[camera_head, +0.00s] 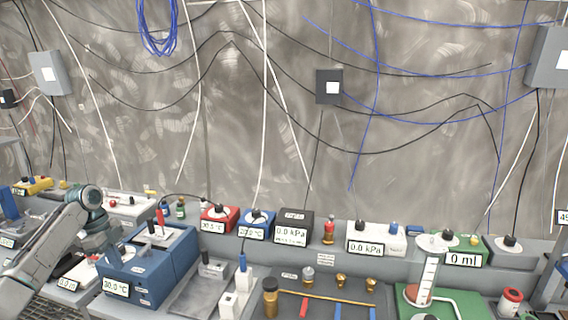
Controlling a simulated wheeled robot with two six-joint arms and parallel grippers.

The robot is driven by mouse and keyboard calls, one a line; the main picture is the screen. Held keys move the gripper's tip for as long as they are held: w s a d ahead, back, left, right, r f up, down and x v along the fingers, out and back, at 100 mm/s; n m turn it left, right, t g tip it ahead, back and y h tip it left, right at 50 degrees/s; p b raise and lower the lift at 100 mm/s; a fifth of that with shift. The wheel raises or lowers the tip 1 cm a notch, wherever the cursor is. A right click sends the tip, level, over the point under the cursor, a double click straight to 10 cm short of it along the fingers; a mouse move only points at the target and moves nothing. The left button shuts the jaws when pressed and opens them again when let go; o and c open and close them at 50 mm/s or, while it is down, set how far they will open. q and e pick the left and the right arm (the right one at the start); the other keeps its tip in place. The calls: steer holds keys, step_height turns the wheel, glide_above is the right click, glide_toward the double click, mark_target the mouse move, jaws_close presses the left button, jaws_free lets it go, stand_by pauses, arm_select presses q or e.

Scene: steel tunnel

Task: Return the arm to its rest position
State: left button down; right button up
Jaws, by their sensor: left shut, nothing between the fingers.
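My left arm (48,247) comes in from the left edge, grey with a teal joint (90,198) at its bend. Past the bend, its end turns down to my left gripper (110,250), which is beside the left end of a blue box (165,262). The gripper is small and partly lost against the arm and box; it is shut and holds nothing that I can see. My right gripper is not in view.
Small instruments crowd the bench: a red box (219,219), a black pressure box (293,227), a dark panel (325,298) with brass fittings and a green board (455,302) with a glass cylinder (428,277). Cables hang on the wall. The air above the bench is mostly clear.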

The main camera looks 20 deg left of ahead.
arm_select(q)
steer(key=s+d+f+n+y, duration=0.15)
steer(key=s+d+f, duration=0.25)
steer(key=d+f, duration=0.75)
steer(key=s+d+f+n+y, duration=0.15)
steer(key=s+d+f, duration=0.25)
steer(key=d+f, duration=0.8)
steer(key=s+d+r+n+t, duration=0.4)
steer(key=s+d+n, duration=0.5)
steer(key=s+d, duration=0.75)
step_height(320, 180, down, 32)
steer(key=a+n+g, duration=0.1)
steer(key=a+g, duration=0.1)
steer(key=s+a+f+g+b, duration=0.1)
steer(key=s+f, duration=1.7)
steer(key=shift+s+a+y, duration=0.2)
steer(key=shift+s+y, duration=0.1)
steer(key=shift+y, duration=0.1)
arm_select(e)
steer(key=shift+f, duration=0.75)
